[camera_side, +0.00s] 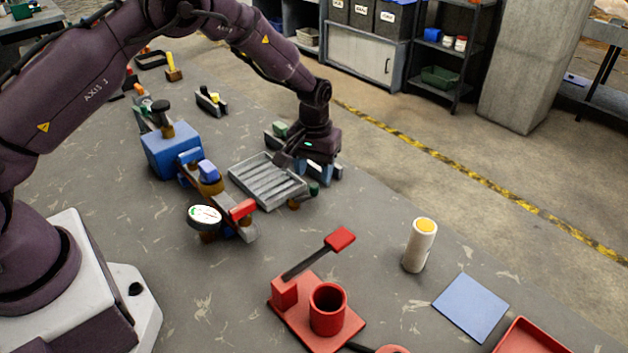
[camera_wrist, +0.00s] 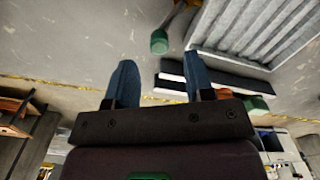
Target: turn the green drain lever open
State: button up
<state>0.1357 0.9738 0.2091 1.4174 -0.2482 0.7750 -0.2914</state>
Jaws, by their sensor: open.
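The green drain lever (camera_side: 314,188) is a small green-ended handle on a brass-brown fitting (camera_side: 294,203) at the near right corner of the grey ribbed tray (camera_side: 237,178). In the wrist view its green end (camera_wrist: 159,41) shows just beyond my fingertips, between their lines, with the brown stem (camera_wrist: 183,18) running up and right. My gripper (camera_side: 313,178) points down just behind the lever in the side view. Its blue fingers (camera_wrist: 157,65) are apart, with nothing seen between them. I cannot tell the exact height gap to the lever.
A dark-and-white bar and another green part (camera_side: 280,129) lie close behind my gripper. A red stand (camera_side: 318,315) and a white cylinder (camera_side: 419,247) are nearer; bench between is clear.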

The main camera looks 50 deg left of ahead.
aim_at(314, 184)
notch_tip(314, 184, up, 9)
jog(key=shift+f, duration=0.15)
dwell(0.4)
jog(key=s+r+m+t, duration=0.2)
jog(key=s+r, duration=0.7)
jog(key=s, duration=0.5)
jog(key=s+r+m+t, duration=0.3)
jog(key=s+r, duration=0.7)
jog(key=s, duration=0.5)
jog(key=shift+s+r+t, duration=0.15)
jog(key=shift+r+t, duration=0.05)
jog(key=shift+t, duration=0.1)
